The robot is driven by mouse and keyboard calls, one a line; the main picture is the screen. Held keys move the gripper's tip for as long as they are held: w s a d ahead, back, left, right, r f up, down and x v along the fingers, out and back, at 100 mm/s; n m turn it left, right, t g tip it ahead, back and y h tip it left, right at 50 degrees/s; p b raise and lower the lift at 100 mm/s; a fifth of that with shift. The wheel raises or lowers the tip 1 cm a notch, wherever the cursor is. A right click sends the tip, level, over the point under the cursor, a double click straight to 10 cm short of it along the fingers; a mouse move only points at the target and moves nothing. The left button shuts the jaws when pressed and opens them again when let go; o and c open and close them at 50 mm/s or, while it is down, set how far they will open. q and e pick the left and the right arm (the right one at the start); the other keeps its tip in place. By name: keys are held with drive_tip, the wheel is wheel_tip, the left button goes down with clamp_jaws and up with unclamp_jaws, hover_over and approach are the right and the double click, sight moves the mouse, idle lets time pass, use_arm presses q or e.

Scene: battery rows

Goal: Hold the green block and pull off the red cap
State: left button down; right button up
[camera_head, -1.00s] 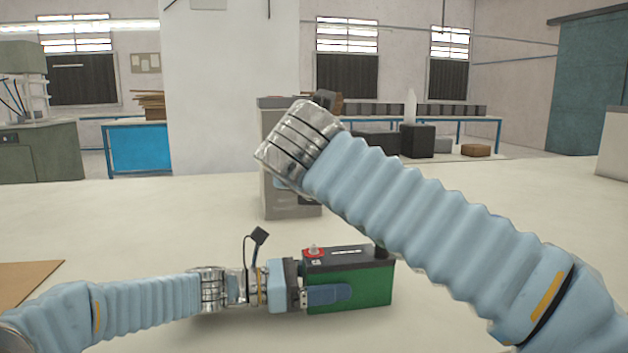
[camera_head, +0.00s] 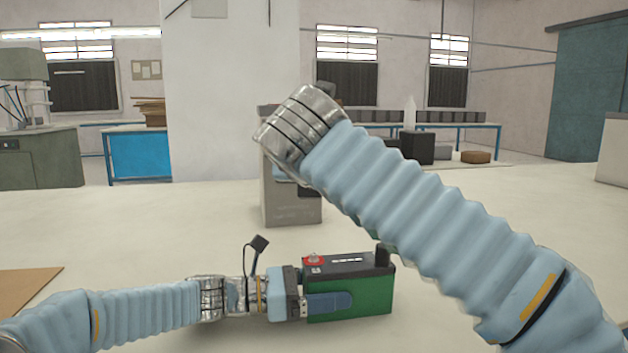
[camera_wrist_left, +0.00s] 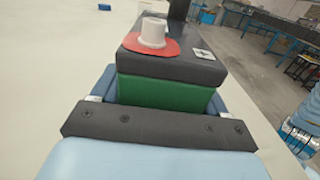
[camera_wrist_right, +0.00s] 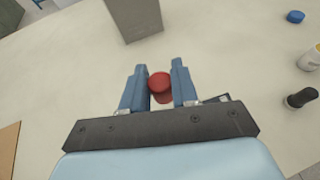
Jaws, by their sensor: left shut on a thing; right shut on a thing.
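The green block (camera_head: 350,300) is a battery-like box with a black top. It stands upright on the table, and my left gripper (camera_head: 318,305) is shut on it from the left. The left wrist view shows a bare whitish post (camera_wrist_left: 153,32) in a red ring (camera_wrist_left: 150,46) on its top. The red cap (camera_wrist_right: 159,86) is off the post, between the fingers of my right gripper (camera_wrist_right: 159,84), which is shut on it, above the table. In the head view my right wrist hides the cap and most of that gripper.
A grey box (camera_wrist_right: 134,16) stands on the table beyond my right gripper. The right wrist view shows a blue lid (camera_wrist_right: 295,17), a white bottle (camera_wrist_right: 312,58) and a dark-topped item (camera_wrist_right: 300,98) at the right. A brown board (camera_head: 25,288) lies at the left. Much of the table is bare.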

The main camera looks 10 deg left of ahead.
drive_tip(key=shift+r, duration=1.95)
use_arm(q)
unclamp_jaws()
drive_tip(key=v, duration=1.1)
drive_tip(key=shift+a+r, duration=0.1)
drive_tip(key=shift+a, duration=0.15)
drive_tip(key=shift+s+a, duration=0.1)
drive_tip(key=shift+a, duration=0.15)
